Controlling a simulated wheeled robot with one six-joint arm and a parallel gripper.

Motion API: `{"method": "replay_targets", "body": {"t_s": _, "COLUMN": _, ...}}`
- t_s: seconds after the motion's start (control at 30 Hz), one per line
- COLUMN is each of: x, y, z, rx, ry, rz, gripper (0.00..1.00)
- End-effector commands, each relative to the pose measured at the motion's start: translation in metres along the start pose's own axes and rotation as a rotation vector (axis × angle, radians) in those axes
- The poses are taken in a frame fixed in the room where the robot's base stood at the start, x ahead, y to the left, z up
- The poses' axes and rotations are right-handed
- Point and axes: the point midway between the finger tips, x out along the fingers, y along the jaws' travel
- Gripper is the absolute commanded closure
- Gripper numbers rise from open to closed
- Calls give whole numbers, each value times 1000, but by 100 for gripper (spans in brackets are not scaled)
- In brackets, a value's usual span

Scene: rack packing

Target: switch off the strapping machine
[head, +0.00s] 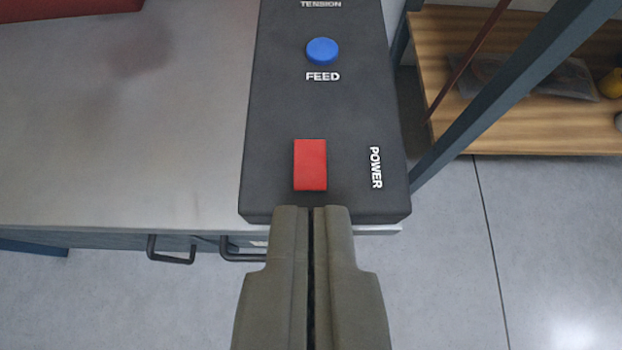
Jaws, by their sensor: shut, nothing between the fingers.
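The strapping machine's dark control panel (277,120) runs up the middle of the head view. A red rectangular power switch (310,165) sits near its front end, with the white word POWER beside it on the right. Further up are a round blue button (322,51) labelled FEED and the word TENSION at the top edge. My gripper (312,210) is shut and empty. Its fingertips show at the panel's front edge, just below the red switch in the picture. A small gap shows between the tips and the switch; I cannot tell their height above the panel.
A grey metal top (120,130) extends left of the panel, with black handles (172,250) below its front edge. A red object (70,8) is at the top left. On the right, a blue-grey post (520,90) crosses before a wooden shelf (510,125). Grey floor is clear below.

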Motion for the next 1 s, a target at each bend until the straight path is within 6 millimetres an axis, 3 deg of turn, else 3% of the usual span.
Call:
{"method": "replay_targets", "body": {"t_s": 0.67, "x": 96, "y": 0, "z": 1, "rx": 0, "ry": -1, "rz": 0, "gripper": 100}}
{"method": "replay_targets", "body": {"t_s": 1.0, "x": 122, "y": 0, "z": 26, "rx": 0, "ry": -1, "rz": -1, "gripper": 100}}
